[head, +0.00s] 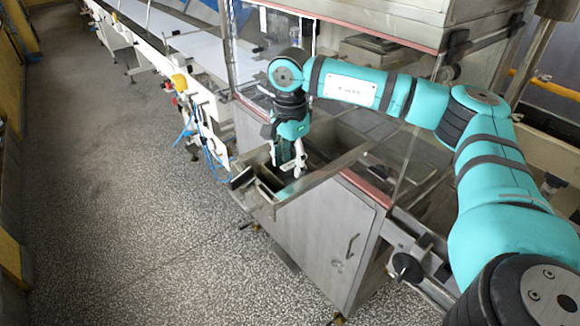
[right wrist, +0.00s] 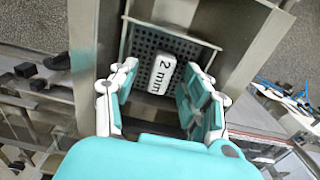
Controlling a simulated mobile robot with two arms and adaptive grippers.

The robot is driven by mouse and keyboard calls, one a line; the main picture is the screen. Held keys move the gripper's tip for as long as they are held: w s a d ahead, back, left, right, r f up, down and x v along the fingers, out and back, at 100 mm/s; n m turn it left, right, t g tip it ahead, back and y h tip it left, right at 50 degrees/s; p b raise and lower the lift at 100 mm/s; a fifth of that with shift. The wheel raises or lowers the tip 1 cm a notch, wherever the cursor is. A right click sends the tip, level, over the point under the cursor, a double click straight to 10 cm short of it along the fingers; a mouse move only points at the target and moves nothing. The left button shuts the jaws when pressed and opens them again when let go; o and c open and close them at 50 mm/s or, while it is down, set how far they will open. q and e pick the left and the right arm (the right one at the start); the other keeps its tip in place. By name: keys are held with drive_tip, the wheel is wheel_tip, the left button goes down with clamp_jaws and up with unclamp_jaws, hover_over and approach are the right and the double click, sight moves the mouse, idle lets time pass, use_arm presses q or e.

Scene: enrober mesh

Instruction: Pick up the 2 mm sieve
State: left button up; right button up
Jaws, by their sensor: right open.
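The 2 mm sieve shows in the right wrist view as a dark perforated plate (right wrist: 146,42) with a white block marked "2 mm" (right wrist: 162,73) on it. It lies inside a metal-walled compartment. My right gripper (right wrist: 162,92) is open, with one finger on each side of the white block in that view; I see no contact. In the head view my right gripper (head: 292,168) points down over the narrow metal box at the corner of the machine. The sieve cannot be made out clearly there. My left gripper is not in view.
The metal box (head: 262,201) juts out from the steel cabinet (head: 325,235), with thin walls close around my gripper. Clear panels and a frame stand behind. Blue cables (head: 213,150) hang to the left. The speckled floor (head: 110,210) is open.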

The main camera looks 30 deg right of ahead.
drive_tip(key=shift+f, duration=0.2)
clamp_jaws()
drive_tip(key=shift+r, duration=0.1)
